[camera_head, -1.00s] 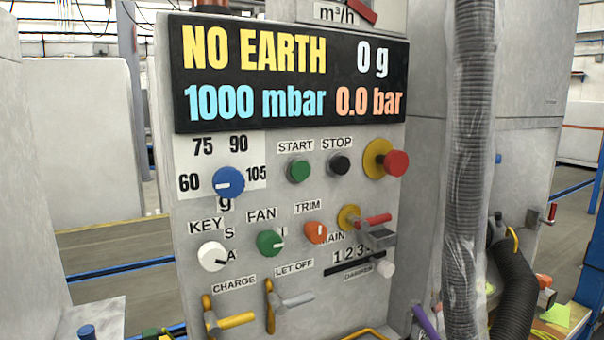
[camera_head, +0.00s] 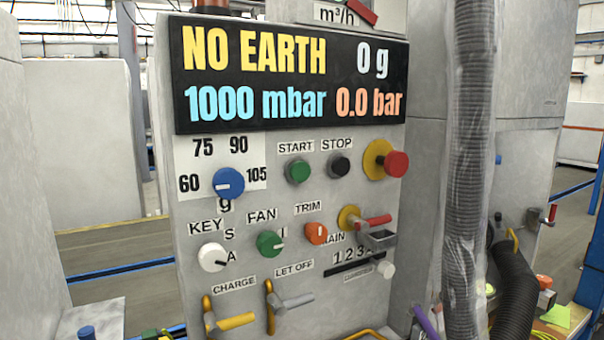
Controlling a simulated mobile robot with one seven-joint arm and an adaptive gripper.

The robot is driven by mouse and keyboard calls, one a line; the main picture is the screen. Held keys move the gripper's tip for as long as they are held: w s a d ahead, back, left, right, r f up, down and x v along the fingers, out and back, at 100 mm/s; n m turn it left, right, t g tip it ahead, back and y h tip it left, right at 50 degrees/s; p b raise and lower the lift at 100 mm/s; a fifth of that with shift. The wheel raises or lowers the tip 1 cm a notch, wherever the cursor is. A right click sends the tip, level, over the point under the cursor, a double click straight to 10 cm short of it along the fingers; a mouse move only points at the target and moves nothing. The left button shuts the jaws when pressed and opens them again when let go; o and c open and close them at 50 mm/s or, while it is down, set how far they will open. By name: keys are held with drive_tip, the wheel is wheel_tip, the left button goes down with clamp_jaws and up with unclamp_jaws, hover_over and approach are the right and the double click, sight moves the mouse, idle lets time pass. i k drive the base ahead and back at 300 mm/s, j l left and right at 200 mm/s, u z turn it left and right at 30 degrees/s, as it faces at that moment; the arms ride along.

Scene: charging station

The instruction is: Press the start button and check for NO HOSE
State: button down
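The green START button (camera_head: 298,171) sits on the grey control panel (camera_head: 300,235), under its START label, left of the black STOP button (camera_head: 339,165). The display (camera_head: 290,75) above reads NO EARTH in yellow, 0 g in white, 1000 mbar in blue and 0.0 bar in orange. The text NO HOSE does not show on it. My gripper is not in view, and nothing touches the START button.
A red button on a yellow base (camera_head: 396,164) is right of STOP. A grey corrugated hose (camera_head: 468,170) hangs at the panel's right. The panel's front is unobstructed.

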sight(300, 171)
drive_tip(key=k+j+z, duration=0.15)
drive_tip(key=z, duration=0.2)
drive_tip(key=k+j+z, duration=0.1)
drive_tip(key=k+z, duration=0.15)
drive_tip(key=z, duration=0.15)
